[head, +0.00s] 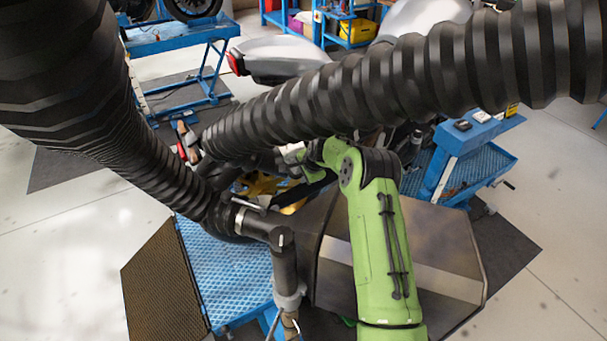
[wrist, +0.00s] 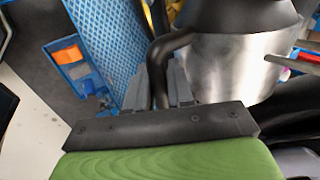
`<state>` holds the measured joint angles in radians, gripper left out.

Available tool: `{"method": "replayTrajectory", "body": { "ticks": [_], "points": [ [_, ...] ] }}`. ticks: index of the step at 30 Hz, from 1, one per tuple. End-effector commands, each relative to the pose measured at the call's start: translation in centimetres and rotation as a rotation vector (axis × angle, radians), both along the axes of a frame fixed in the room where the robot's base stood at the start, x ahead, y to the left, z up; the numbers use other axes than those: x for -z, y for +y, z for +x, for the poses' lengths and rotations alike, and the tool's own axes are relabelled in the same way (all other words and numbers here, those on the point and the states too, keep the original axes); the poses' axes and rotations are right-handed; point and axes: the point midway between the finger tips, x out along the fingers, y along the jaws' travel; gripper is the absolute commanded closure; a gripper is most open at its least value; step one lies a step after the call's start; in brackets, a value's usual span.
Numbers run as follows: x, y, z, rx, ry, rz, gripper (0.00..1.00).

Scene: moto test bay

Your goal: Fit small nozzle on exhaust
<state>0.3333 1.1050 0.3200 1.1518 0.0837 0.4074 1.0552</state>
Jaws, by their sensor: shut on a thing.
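In the wrist view, my gripper (wrist: 168,75) has its grey fingers closed around a black bent handle (wrist: 160,60). The handle joins the small nozzle (wrist: 238,68), a bright metal cylinder with a black collar (wrist: 240,14) at its upper end. The nozzle fills the upper right of the wrist view, beside the fingers. Its open mouth does not show. In the head view, my gripper is mostly hidden at the end of the green arm, behind a thick black corrugated hose (head: 400,80). I cannot clearly make out the exhaust or whether the nozzle touches it.
A second black hose (head: 150,165) comes down on the left to a metal stand (head: 285,265). A blue lift platform (head: 215,270) lies below. A grey motorcycle (head: 275,58) shows behind the hose. Grey pipes (wrist: 292,60) lie right of the nozzle. Open floor (head: 70,240) is at left.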

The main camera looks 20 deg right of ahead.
Motion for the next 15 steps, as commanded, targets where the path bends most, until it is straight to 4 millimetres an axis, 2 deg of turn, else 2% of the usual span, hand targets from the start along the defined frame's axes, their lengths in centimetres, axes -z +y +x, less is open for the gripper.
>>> {"method": "replayTrajectory", "body": {
  "ticks": [5,15],
  "points": [
    [0.3,-0.1,0.2,0.0,-0.006,0.0,1.0],
    [0.1,-2.2,0.6,0.0,-0.006,0.001,1.0]
  ]
}}
